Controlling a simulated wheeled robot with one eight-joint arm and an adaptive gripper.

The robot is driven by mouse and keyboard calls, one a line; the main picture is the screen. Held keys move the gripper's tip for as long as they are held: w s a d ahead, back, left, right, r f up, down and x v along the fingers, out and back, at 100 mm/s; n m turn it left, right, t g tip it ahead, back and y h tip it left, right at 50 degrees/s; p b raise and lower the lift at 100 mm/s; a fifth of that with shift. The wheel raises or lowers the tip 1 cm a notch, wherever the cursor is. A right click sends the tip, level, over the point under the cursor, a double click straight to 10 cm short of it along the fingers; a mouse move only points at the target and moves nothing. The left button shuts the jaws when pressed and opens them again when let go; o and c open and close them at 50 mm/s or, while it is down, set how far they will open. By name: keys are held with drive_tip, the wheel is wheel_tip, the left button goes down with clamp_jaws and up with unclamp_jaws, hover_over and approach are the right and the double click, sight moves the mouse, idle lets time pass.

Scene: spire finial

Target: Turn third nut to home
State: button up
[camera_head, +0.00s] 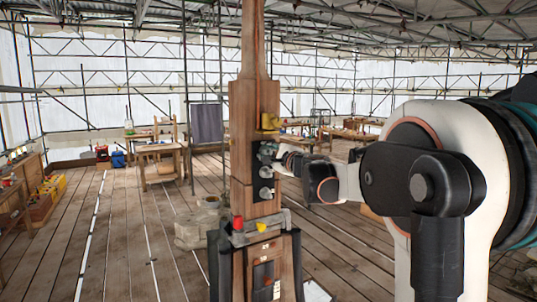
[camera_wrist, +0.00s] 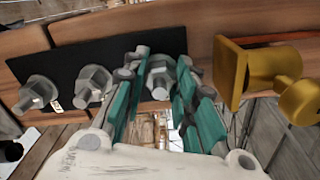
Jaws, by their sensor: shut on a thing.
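A wooden post (camera_head: 241,125) stands upright in the head view with a black plate (camera_head: 257,160) on its face. In the wrist view the plate (camera_wrist: 62,58) carries three grey nuts on bolts in a row. The left nut (camera_wrist: 38,93) and the middle nut (camera_wrist: 94,83) stand free. The right-hand nut (camera_wrist: 159,78), nearest the yellow piece, sits between the teal pads of my gripper (camera_wrist: 158,82), which is shut on it. In the head view my gripper (camera_head: 282,160) reaches the plate's upper part from the right and hides that nut.
A yellow piece (camera_wrist: 262,72) projects from the post close beside my fingers; it also shows above the plate in the head view (camera_head: 269,122). A grey clamp (camera_head: 256,227) grips the post lower down. Workbenches (camera_head: 160,150) stand behind, and plank floor lies open at the left.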

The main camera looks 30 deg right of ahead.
idle(0.5)
drive_tip(key=o, duration=1.1)
drive_tip(key=shift+c, duration=0.2)
drive_tip(key=shift+s, duration=0.1)
drive_tip(key=s, duration=1.1)
drive_tip(key=shift+s+a, duration=0.15)
drive_tip(key=shift+s, duration=0.25)
drive_tip(key=shift+a+f, duration=0.1)
